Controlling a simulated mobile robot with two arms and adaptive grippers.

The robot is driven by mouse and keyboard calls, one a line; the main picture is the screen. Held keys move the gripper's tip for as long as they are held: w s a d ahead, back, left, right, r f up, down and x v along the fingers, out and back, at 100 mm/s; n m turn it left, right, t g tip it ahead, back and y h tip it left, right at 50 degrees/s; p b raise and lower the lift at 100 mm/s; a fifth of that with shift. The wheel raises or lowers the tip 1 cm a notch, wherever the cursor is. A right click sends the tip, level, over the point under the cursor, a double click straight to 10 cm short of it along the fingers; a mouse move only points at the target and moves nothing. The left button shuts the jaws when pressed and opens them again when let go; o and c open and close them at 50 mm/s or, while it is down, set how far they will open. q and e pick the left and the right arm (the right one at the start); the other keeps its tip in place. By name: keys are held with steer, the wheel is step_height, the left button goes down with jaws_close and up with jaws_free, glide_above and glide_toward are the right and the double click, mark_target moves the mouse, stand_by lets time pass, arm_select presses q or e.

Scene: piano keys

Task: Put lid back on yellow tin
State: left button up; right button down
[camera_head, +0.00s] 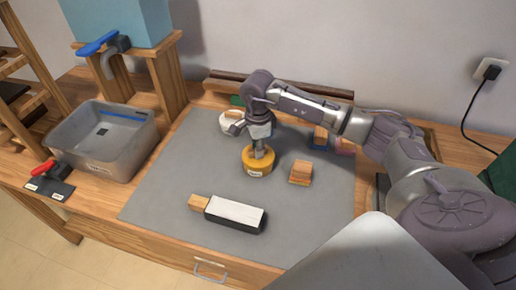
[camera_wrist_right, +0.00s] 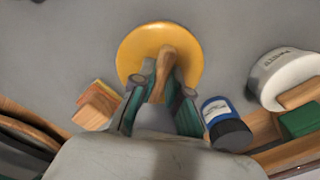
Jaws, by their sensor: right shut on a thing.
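The yellow tin (camera_head: 257,169) stands on the grey mat, with a small white label on its front. My right gripper (camera_head: 262,148) is directly above it, pointing down. In the right wrist view, my right gripper (camera_wrist_right: 161,85) is shut on the wooden knob (camera_wrist_right: 165,65) of the yellow lid (camera_wrist_right: 140,48). The lid is round and covers the tin from above, so the tin's rim is hidden. I cannot tell whether the lid is fully seated or slightly raised. My left gripper is not in view.
A white round container (camera_head: 230,123) stands behind and left of the tin. A wooden block (camera_head: 300,172) lies to its right. A black-and-white block (camera_head: 235,213) lies in front on the grey mat (camera_head: 160,196). A grey bin (camera_head: 108,140) stands at left.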

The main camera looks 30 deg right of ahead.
steer(key=c, duration=0.6)
jaws_free()
steer(key=shift+r+p, duration=2.1)
steer(key=shift+r, duration=1.45)
steer(key=shift+c, duration=0.3)
jaws_close()
